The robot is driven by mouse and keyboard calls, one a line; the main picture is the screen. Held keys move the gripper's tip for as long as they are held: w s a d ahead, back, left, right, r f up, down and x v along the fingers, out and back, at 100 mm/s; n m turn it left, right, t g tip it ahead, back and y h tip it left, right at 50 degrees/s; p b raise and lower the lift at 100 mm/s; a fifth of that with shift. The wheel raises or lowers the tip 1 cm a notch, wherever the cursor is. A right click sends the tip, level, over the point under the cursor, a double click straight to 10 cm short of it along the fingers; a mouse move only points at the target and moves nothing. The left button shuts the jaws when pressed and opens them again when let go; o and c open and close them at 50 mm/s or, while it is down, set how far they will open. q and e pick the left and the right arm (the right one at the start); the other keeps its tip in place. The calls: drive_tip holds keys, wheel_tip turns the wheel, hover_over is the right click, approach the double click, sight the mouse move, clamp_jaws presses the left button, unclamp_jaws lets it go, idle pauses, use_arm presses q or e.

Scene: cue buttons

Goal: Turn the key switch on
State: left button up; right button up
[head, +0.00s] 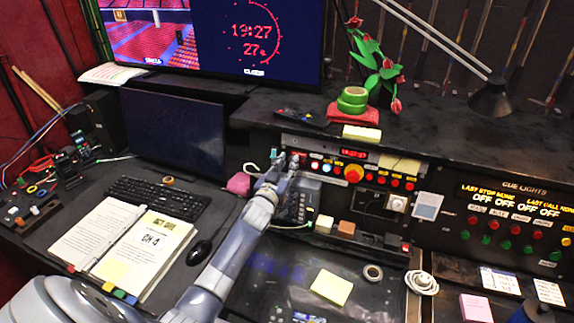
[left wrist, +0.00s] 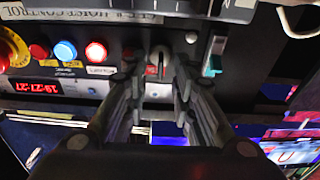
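In the head view my left gripper (head: 281,164) is at the panel's left end and hides the switch. A dark part at the lower right edge of the head view (head: 538,308) looks like my right gripper; its fingers cannot be made out.
Lit buttons (left wrist: 66,50) and a red clock display (left wrist: 38,87) are beside the switch. A teal toggle switch (left wrist: 212,63) is on its other side. A telephone (head: 300,203) stands close to my left gripper. A keyboard (head: 155,198) and open binder (head: 122,252) lie left.

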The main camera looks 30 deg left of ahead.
use_arm(q)
drive_tip(key=shift+c, duration=0.8)
clamp_jaws()
use_arm(e)
drive_tip(key=shift+s+d, duration=0.25)
drive_tip(key=shift+s, duration=0.5)
drive_tip(key=shift+d, duration=0.1)
